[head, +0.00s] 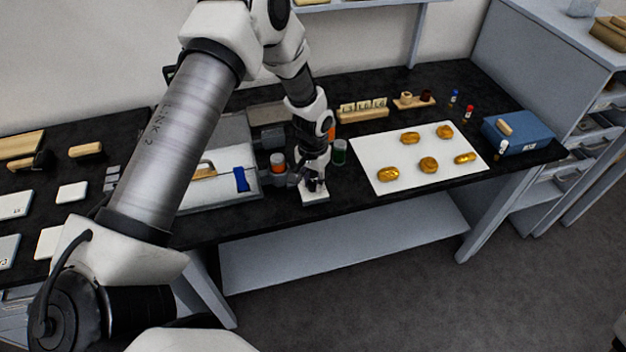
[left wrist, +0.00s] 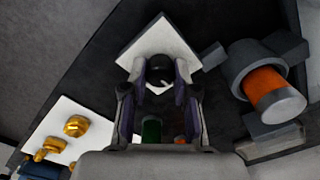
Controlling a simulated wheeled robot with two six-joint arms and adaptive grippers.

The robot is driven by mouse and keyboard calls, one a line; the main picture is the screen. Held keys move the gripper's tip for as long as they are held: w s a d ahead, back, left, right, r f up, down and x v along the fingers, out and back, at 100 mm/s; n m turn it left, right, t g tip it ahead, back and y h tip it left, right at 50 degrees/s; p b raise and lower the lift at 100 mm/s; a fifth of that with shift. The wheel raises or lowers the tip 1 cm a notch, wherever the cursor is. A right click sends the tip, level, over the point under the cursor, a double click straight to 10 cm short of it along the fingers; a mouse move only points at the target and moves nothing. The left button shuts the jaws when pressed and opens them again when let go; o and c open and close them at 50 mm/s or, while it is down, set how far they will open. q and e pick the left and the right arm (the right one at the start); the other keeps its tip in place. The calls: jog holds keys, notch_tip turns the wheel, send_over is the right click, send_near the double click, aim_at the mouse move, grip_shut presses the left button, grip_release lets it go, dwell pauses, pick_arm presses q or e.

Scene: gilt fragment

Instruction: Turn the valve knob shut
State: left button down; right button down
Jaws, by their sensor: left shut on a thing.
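The valve knob (left wrist: 160,67) is round and black with a pale pointer mark, on a square white plate (left wrist: 138,48) in the left wrist view. In the head view the white plate (head: 314,197) lies at the front edge of the black bench, and the knob is mostly hidden by my gripper. My left gripper (head: 314,186) points down over the plate. In the left wrist view its two fingers (left wrist: 161,80) are shut on the knob, one on each side. My right gripper is not in view.
An orange jar (head: 278,162) in a grey holder stands left of the plate, and a green jar (head: 339,154) behind it. A white sheet (head: 393,153) with several gold pieces lies to the right. A grey tray (head: 216,200) is at the left. The floor in front is clear.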

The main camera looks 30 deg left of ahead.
aim_at(313, 183)
pick_arm(q)
jog(key=shift+s+f, duration=0.15)
jog(key=shift+s, duration=0.05)
jog(key=c, duration=0.9)
grip_release()
jog(key=shift+w, duration=0.1)
jog(key=shift+w+r, duration=0.1)
jog(key=shift+r, duration=0.4)
notch_tip(313, 183, up, 11)
jog(key=shift+r, duration=0.1)
